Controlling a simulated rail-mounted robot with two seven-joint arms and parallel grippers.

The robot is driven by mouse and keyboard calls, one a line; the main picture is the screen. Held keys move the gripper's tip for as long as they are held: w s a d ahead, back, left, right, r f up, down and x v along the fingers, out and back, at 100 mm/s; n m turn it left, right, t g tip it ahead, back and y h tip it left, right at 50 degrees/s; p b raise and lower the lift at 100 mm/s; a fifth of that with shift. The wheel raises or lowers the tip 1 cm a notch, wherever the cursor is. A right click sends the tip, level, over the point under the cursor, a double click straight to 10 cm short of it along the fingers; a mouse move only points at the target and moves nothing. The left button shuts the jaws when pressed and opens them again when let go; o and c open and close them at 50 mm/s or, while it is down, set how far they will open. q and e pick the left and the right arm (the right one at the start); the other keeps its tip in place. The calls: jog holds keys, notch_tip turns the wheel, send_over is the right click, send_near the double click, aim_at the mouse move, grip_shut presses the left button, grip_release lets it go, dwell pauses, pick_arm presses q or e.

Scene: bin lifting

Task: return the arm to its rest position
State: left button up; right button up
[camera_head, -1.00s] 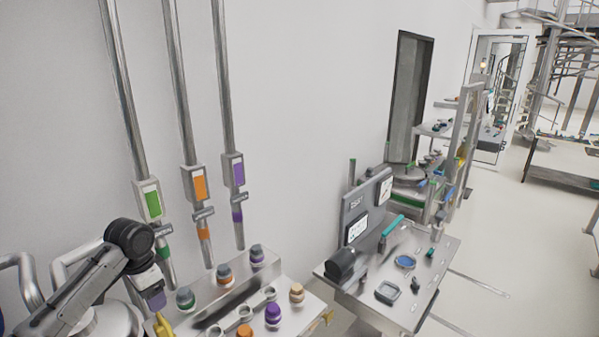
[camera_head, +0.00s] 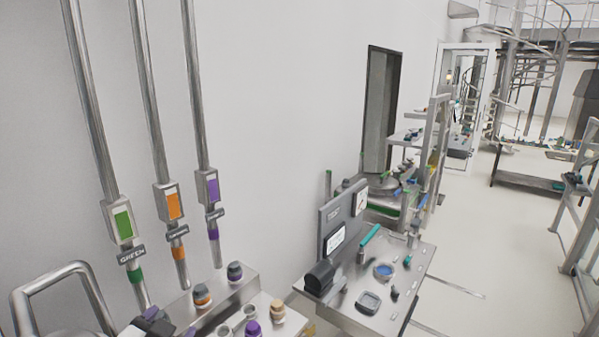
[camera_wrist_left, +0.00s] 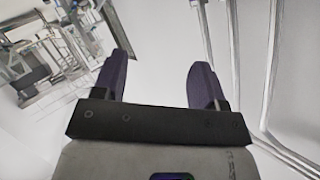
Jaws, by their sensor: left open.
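My left gripper (camera_head: 168,326) is at the bottom left edge of the head view, partly cut off. It shows as a dark body with purple fingers. In the left wrist view my left gripper (camera_wrist_left: 160,75) has its two purple fingers wide apart with nothing between them. Behind the fingers there is pale wall and floor, out of focus. My right gripper is in neither view.
A metal stand (camera_head: 225,293) with colour-banded bottles is close to the gripper. Three wall pipes (camera_head: 158,120) with green, orange and purple labels stand behind it. A metal table (camera_head: 405,290) with tools is to the right. Open floor lies beyond.

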pick_arm(q)
jog(key=s+f+n+g+h, duration=0.1)
jog(key=s+f+g, duration=0.9)
jog(key=s+f, duration=2.3)
jog(key=n, duration=0.2)
jog(key=shift+d+f+n+p, duration=0.3)
jog(key=shift+p, duration=0.05)
